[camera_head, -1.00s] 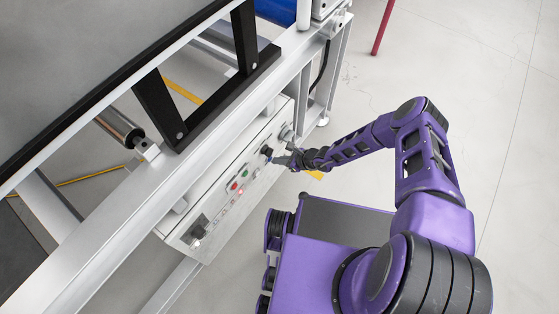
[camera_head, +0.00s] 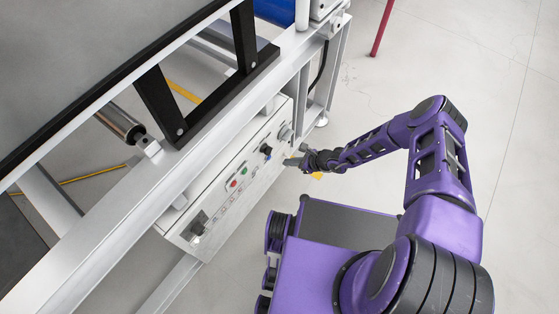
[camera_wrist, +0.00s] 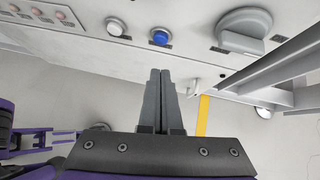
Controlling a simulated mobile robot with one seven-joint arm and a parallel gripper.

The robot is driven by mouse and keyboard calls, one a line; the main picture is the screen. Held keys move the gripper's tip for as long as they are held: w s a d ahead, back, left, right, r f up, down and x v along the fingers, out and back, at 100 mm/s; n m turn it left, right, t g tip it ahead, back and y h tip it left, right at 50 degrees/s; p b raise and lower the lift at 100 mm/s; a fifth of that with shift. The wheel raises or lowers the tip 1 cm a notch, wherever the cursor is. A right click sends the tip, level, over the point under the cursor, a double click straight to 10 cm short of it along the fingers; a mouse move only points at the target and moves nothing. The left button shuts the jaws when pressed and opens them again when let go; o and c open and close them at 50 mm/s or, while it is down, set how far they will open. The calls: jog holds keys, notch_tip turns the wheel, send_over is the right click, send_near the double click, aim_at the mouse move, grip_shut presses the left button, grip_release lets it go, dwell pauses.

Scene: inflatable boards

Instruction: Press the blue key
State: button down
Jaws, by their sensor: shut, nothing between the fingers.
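The blue key (camera_wrist: 160,37) is a round blue button in a pale ring on the light grey control panel (camera_wrist: 190,60). In the head view the blue key (camera_head: 266,150) sits on the right part of the panel's face. My gripper (camera_wrist: 161,72) is shut and empty, its fingertips together. In the wrist view the fingertips point at the panel, just below the blue key in the picture. In the head view my gripper (camera_head: 290,162) is to the right of the key, with a gap between them.
A white round button (camera_wrist: 115,26) is left of the blue key, and a large grey knob (camera_wrist: 243,30) is right of it. Red (camera_head: 233,184) and green (camera_head: 244,171) buttons are farther along the panel. Metal frame beams (camera_wrist: 275,72) stand at the right. Open floor lies below.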

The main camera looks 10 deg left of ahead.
jog(key=p+v, duration=0.1)
jog(key=v, duration=0.6)
jog(key=shift+w+d, duration=0.1)
